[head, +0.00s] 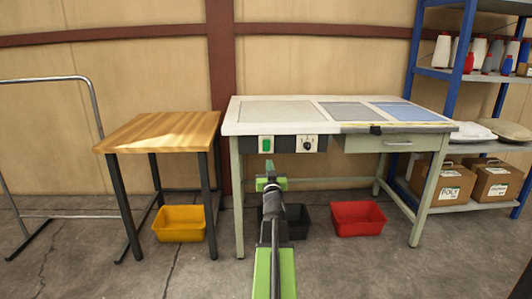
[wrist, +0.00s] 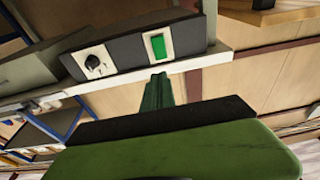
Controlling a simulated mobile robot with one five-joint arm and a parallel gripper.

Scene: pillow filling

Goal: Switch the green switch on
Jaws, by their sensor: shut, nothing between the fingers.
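The green switch (head: 266,145) is a small upright rectangle on a panel under the front edge of the white-topped worktable (head: 265,127), left of a round black knob (head: 307,144). In the wrist view, which is tilted and turned over, the green switch (wrist: 158,46) sits right of the knob (wrist: 92,61). I cannot tell whether the switch is on or off. My gripper (head: 270,168) is in front of and just below the panel, shut and empty. In the wrist view its green fingers (wrist: 157,90) point toward the switch, with their tips appearing just short of it.
A wooden-topped table (head: 160,130) stands on the left. Yellow (head: 180,223), black (head: 292,221) and red (head: 357,218) bins sit on the floor. A drawer (head: 392,143) is right of the panel. A blue-framed shelf (head: 465,75) stands at the right. The floor in front is clear.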

